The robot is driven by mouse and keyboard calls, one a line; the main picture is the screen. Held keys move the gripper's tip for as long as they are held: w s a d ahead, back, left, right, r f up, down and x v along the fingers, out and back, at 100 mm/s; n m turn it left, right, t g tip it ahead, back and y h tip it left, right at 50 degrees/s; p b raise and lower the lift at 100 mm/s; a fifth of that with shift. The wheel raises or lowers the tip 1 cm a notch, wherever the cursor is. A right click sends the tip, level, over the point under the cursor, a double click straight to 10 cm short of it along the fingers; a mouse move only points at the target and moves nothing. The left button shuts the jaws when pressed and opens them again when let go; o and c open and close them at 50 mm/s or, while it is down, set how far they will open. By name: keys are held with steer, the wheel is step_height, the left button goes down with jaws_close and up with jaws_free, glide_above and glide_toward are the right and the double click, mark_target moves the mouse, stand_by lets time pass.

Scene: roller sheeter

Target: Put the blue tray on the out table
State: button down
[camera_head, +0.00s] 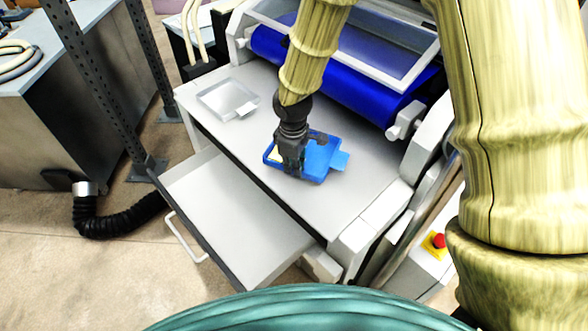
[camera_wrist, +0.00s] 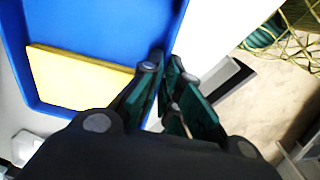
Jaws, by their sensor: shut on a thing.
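The blue tray (camera_head: 322,155) is over the white table surface (camera_head: 345,205) in front of the blue roller, in the head view. I cannot tell whether it rests on the surface or hangs just above it. My gripper (camera_head: 290,172) points down at the tray's near-left side and is shut on its rim. In the wrist view the tray (camera_wrist: 95,25) fills the upper left, with a yellow slab (camera_wrist: 75,78) lying in it. The finger pads (camera_wrist: 170,88) meet at the tray's edge. The hand hides part of the tray. No label shows which surface is the out table.
A clear, shallow tray (camera_head: 228,98) lies on the white surface to the left. The blue roller (camera_head: 350,85) and its frame stand behind. A lower pull-out shelf (camera_head: 235,215) with a handle is empty. A red stop button (camera_head: 438,240) is at right.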

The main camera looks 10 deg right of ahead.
steer(key=shift+f+p, duration=0.45)
steer(key=shift+f, duration=0.7)
steer(key=shift+f, duration=0.15)
steer(key=c, duration=1.6)
jaws_free()
steer(key=shift+c, duration=0.2)
step_height(320, 180, up, 12)
steer(key=b, duration=0.2)
steer(key=shift+s+a+b, duration=0.15)
steer(key=shift+b, duration=0.25)
